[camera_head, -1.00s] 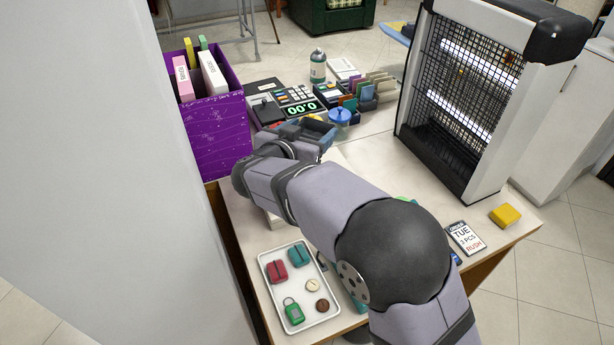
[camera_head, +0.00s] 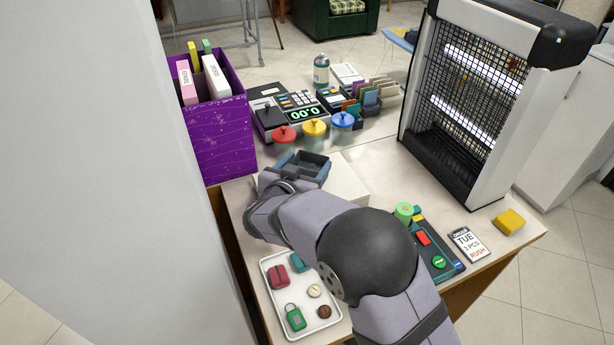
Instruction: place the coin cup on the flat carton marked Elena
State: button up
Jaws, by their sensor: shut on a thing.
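My gripper (camera_head: 290,176) is at the far end of my bent arm, above the near left part of the counter. It is shut on a blue-grey, open-topped piece with a dark hollow, which I take for the coin cup (camera_head: 309,164). My gripper and wrist hide part of it, and the fingertips do not show clearly. A flat white carton (camera_head: 346,183) lies right beside and partly behind the gripper. No name shows on its visible part. I cannot tell whether the cup touches the carton.
Jars with red (camera_head: 285,136), yellow (camera_head: 314,128) and blue (camera_head: 343,121) lids stand behind the gripper. A purple box (camera_head: 220,135) is at left, a heater (camera_head: 470,100) at right. A white tray (camera_head: 325,285) of small items lies in front. A ticket (camera_head: 468,244) lies at right.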

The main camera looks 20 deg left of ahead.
jog(key=shift+f, duration=1.85)
jog(key=shift+f, duration=0.15)
jog(key=o, duration=1.1)
jog(key=v, duration=1.2)
jog(key=shift+b, duration=0.35)
